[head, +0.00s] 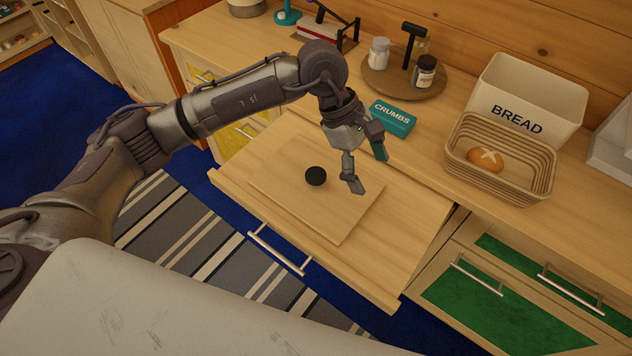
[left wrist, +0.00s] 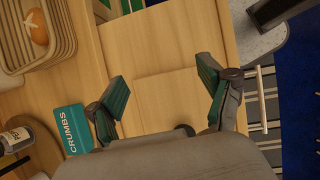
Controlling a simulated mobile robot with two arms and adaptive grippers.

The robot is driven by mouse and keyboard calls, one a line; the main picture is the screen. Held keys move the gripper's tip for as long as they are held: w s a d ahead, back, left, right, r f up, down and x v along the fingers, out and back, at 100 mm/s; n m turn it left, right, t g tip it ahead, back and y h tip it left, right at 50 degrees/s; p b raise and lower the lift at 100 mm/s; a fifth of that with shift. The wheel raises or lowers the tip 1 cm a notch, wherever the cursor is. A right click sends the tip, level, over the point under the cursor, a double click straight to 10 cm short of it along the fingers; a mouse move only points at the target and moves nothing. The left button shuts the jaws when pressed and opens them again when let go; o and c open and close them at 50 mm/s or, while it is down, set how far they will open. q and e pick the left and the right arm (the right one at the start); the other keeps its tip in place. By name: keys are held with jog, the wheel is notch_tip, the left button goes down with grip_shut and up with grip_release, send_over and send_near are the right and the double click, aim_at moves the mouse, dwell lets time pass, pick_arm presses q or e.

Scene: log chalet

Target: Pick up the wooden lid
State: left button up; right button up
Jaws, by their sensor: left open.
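The wooden lid (head: 285,202) is a flat square light-wood board with a round black knob (head: 315,176) at its middle. It lies on the pulled-out wooden drawer or shelf (head: 405,240) below the counter. My left gripper (head: 368,170) is open and empty, with its fingers apart above the lid's right part, to the right of the knob. In the left wrist view, the lid (left wrist: 165,98) shows between the two open fingers (left wrist: 160,95). Its dark knob (left wrist: 186,129) is partly hidden by my gripper body. My right gripper is not in view.
A teal CRUMBS box (head: 392,117) stands on the counter close behind my gripper. A wicker basket (head: 463,178) with a bread roll (head: 486,160), a BREAD bin (head: 545,90) and a round tray (head: 435,90) with jars stand farther along. The drawer front has a metal handle (head: 278,253).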

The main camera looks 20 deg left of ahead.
pick_arm(q)
jog(key=w+a+t+y, duration=0.1)
jog(key=w+a+y, duration=0.35)
jog(key=a, duration=0.65)
jog(key=y+p, duration=0.1)
jog(key=p, duration=0.1)
send_over(316, 174)
notch_tip(316, 174, down, 7)
jog(key=shift+a+f, duration=0.1)
jog(key=shift+f, duration=0.1)
notch_tip(316, 174, down, 5)
jog(key=shift+r+p, duration=0.1)
jog(key=shift+p, duration=0.95)
jog(key=shift+f, duration=0.3)
jog(key=shift+r, duration=0.1)
grip_shut()
